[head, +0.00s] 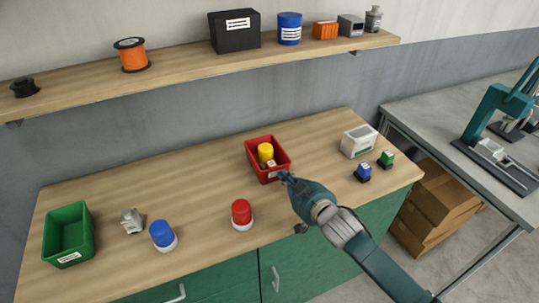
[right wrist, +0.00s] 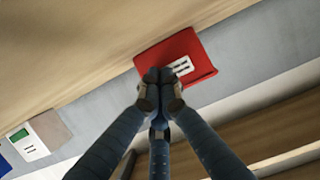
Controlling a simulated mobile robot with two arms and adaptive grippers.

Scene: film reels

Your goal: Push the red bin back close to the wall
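The red bin (head: 263,177) stands upright on the wooden counter, near its back edge, with a narrow strip of wood between it and the grey wall (head: 200,112). It holds a yellow-topped thing (head: 265,151) and small pale items. My right gripper (head: 287,176) is at the bin's front right corner. In the right wrist view its fingertips (right wrist: 160,74) are together, overlapping the bin's labelled front wall (right wrist: 185,50). Whether they touch it I cannot tell. Nothing shows between the fingers. My left gripper is out of view.
A red-topped jar (head: 241,212), a blue-topped jar (head: 162,235) and a green bin (head: 66,240) are on the left. A white box (head: 358,141) and blue and green blocks are on the right. A loaded shelf (head: 190,67) hangs above. Counter beside the red bin is clear.

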